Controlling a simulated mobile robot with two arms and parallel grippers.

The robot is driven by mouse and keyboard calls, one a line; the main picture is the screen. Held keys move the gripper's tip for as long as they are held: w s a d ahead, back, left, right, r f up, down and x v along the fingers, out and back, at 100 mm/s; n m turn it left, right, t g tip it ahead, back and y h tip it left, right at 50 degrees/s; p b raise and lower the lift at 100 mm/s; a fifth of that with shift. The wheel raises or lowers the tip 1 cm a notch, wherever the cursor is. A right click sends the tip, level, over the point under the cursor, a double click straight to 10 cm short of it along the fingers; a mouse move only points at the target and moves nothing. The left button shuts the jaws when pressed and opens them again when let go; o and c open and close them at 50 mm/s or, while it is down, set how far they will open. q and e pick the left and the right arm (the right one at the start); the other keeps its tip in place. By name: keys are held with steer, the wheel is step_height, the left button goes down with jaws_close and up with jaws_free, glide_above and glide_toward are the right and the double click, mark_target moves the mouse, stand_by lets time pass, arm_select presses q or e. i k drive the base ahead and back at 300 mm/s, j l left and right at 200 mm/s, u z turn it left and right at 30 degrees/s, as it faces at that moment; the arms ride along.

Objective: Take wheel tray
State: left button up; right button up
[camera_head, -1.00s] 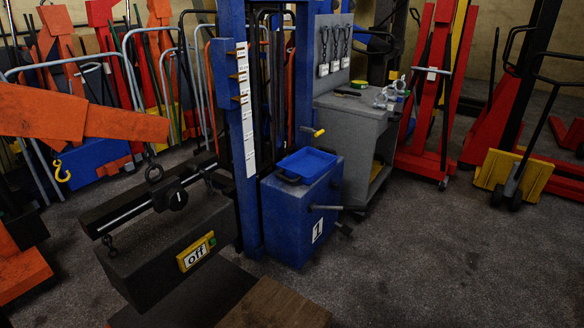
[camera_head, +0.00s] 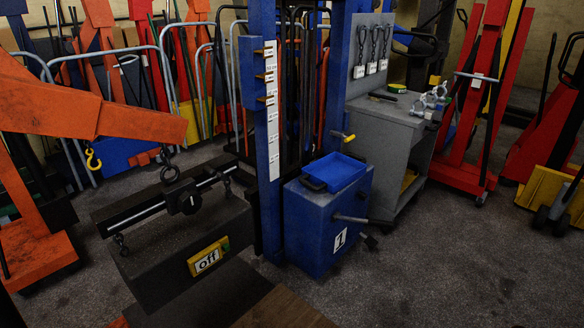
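A small blue tray (camera_head: 338,172) sits on top of the blue box (camera_head: 322,222) marked "1" at the foot of the blue mast. It looks empty, with a dark handle-like piece (camera_head: 314,184) at its left corner. I cannot tell for certain that this is the wheel tray. Neither of my grippers shows in the view.
A dark block (camera_head: 180,245) with an "off" label hangs from an orange crane arm (camera_head: 95,110) at left. A grey cabinet (camera_head: 385,140) with shackles stands behind the blue box. Red jacks (camera_head: 480,110) stand at right. The floor (camera_head: 440,270) in front right is clear.

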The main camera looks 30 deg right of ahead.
mark_target(333, 173)
steer(key=l+u, duration=0.2)
steer(key=l, duration=0.4)
steer(key=l+u, duration=0.15)
steer(key=l, duration=0.45)
steer(key=l+u, duration=0.2)
steer(key=l, duration=0.35)
steer(key=k+l+u, duration=0.2)
steer(key=l, duration=0.4)
steer(key=l+u, duration=0.2)
steer(key=l, duration=0.4)
